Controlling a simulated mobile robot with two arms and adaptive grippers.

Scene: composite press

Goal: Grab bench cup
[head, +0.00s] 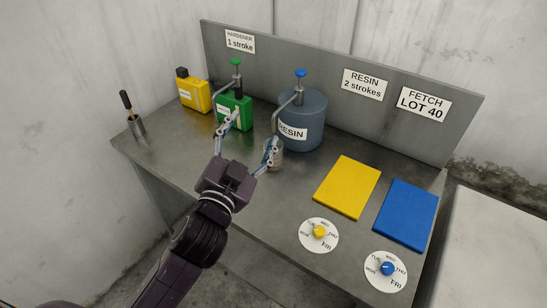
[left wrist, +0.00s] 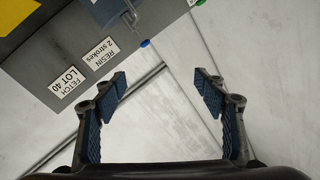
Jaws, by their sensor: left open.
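A small grey metal cup (head: 274,160) stands on the bench below the spout of the blue-grey resin drum (head: 305,122). My left gripper (head: 250,132) is open over the bench, with its fingers spread and nothing seen between them. In the head view its right finger passes in front of the cup and hides part of it; I cannot tell whether they touch. In the left wrist view the open gripper (left wrist: 160,90) has only wall and sign panel beyond it, and the cup is not seen there. My right gripper is not in view.
A green hardener can (head: 246,113) with a pump and a yellow can (head: 190,95) stand behind the left gripper. A grey holder (head: 137,125) with a black-handled tool is at far left. Yellow (head: 347,187) and blue (head: 405,215) mats and two dials lie at right.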

